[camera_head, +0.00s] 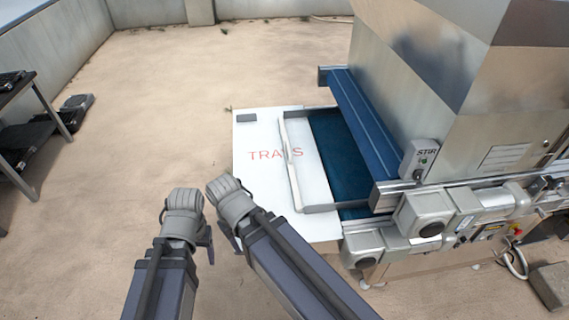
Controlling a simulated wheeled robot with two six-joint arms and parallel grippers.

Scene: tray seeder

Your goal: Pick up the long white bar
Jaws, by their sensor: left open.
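A long white bar (289,160) lies lengthwise on the white board marked TRAYS, near the mouth of the blue conveyor, and covers part of the lettering. My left gripper (184,207) is at the lower left, over the sandy floor, open and empty, apart from the bar and to its left. My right gripper (233,204) is close beside it, nearer the board's left edge and also apart from the bar. Its jaws cannot be made out.
The white board (257,185) adjoins the seeder machine (400,70), with its blue conveyor (336,155) and blue cross beam (357,115). Grey motor housings (420,218) stick out at the front right. A dark table (18,85) stands far left. Sandy floor is open between.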

